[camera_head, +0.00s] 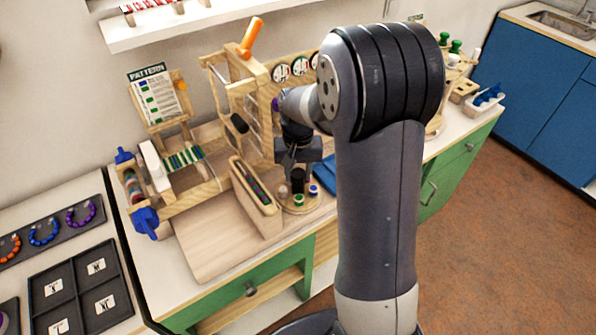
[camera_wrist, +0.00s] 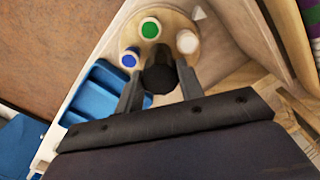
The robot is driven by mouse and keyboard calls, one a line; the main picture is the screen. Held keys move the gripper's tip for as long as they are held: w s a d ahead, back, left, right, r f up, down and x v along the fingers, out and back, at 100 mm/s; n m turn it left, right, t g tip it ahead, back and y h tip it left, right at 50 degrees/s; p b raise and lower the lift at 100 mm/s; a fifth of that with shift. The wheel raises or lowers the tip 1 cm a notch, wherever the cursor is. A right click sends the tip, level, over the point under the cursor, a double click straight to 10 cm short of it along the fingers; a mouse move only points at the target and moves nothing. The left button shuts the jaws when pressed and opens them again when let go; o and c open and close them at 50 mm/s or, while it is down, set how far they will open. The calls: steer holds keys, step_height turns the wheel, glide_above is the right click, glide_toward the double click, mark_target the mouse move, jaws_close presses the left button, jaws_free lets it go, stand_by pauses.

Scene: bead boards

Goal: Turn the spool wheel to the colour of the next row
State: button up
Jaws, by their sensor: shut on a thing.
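The spool wheel (camera_head: 312,203) is a round wooden disc near the front of the workbench. The wrist view shows the spool wheel (camera_wrist: 176,17) with a green spool (camera_wrist: 150,29), a blue spool (camera_wrist: 130,59) and a white spool (camera_wrist: 187,41). My gripper (camera_wrist: 161,84) is shut on the black knob (camera_wrist: 159,70) at the wheel's middle. In the head view my gripper (camera_head: 298,172) points down over the wheel, with the green spool (camera_head: 299,200) at the front. The pattern card (camera_head: 156,96) stands at the back left, with an orange marker at its right; its rows are too small to read.
A wooden frame with an orange handle (camera_head: 250,37) stands behind my gripper. A wooden shuttle-like block (camera_head: 252,186) is close on the left. A blue tray (camera_wrist: 100,92) lies beside the wheel. A bead loom with blue knobs (camera_head: 146,222) is at the far left.

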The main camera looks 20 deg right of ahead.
steer(key=shift+n, duration=1.1)
steer(key=o, duration=1)
steer(key=shift+r, duration=0.1)
step_height(320, 180, up, 11)
steer(key=shift+f, duration=0.2)
step_height(320, 180, down, 11)
steer(key=shift+r, duration=0.1)
